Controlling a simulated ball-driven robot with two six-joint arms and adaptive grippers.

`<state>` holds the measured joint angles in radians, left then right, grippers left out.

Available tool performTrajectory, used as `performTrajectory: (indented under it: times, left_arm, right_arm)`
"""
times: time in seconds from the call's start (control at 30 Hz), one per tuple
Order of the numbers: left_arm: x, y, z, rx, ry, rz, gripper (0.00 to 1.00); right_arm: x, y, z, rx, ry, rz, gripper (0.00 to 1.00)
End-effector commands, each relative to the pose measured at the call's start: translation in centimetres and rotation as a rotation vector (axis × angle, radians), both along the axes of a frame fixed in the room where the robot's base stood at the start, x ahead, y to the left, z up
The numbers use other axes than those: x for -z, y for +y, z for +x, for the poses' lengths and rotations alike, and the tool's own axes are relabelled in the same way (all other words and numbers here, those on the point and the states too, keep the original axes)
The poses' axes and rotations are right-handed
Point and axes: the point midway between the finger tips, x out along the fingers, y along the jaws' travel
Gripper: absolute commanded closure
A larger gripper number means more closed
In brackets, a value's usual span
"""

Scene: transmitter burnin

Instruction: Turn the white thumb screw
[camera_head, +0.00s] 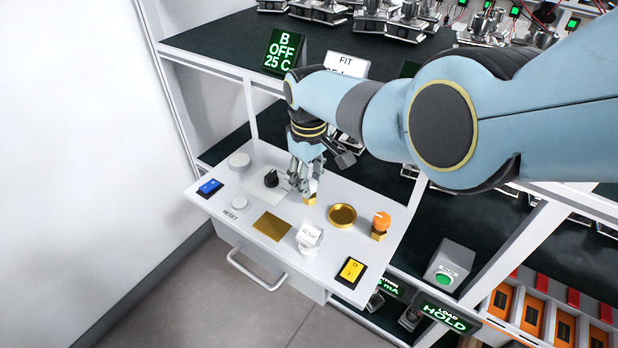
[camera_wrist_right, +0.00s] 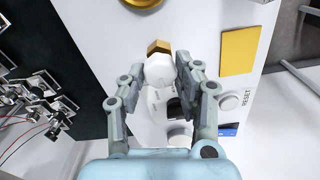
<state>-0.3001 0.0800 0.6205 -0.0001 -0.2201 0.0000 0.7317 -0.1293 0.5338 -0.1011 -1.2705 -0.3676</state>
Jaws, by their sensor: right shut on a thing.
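The white thumb screw (camera_wrist_right: 159,72) sits on a brass hex base (camera_wrist_right: 158,46) on the white panel. My right gripper (camera_wrist_right: 167,66) is shut on it, with one finger on each side of the white head. In the head view my right gripper (camera_head: 306,178) points down at the panel (camera_head: 224,224). It covers most of the screw there, and the brass base (camera_head: 310,200) shows just below the fingers. Any mark of the screw's turn is too small to tell. My left gripper is in neither view.
Close by are a black knob (camera_head: 271,179), a brass dish (camera_head: 342,215), an orange knob (camera_head: 381,220) and a brass plate (camera_head: 272,226). A white labelled piece (camera_head: 309,237), a yellow switch (camera_head: 351,270) and a blue switch (camera_head: 210,187) are farther off. Shelves stand behind.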

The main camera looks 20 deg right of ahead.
Motion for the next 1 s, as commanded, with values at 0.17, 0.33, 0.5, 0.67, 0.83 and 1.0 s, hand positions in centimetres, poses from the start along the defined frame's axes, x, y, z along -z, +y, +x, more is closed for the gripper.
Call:
performTrajectory:
  times: [0.17, 0.33, 0.5, 0.67, 0.83, 1.0]
  left_arm:
    - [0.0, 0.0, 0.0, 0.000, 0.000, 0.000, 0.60]
    - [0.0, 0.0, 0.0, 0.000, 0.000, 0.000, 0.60]
    - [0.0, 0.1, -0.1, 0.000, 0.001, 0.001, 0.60]
    - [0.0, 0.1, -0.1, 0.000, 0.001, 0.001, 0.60]
    - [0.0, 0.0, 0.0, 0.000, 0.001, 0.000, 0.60]
    - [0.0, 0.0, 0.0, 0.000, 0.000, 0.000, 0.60]
  right_arm:
    - [0.0, 0.0, 0.0, 0.000, -0.002, 0.001, 0.55]
    - [0.0, 0.0, 0.0, 0.001, -0.001, 0.000, 0.45]
    - [0.0, 0.0, 0.0, 0.001, -0.001, 0.000, 0.45]
    - [-0.7, 0.1, 0.1, 0.001, -0.003, 0.001, 0.45]
    - [-2.8, 0.1, 0.0, 0.001, -0.004, 0.002, 0.45]
    - [-6.5, 0.1, 0.1, 0.001, -0.006, 0.002, 0.45]
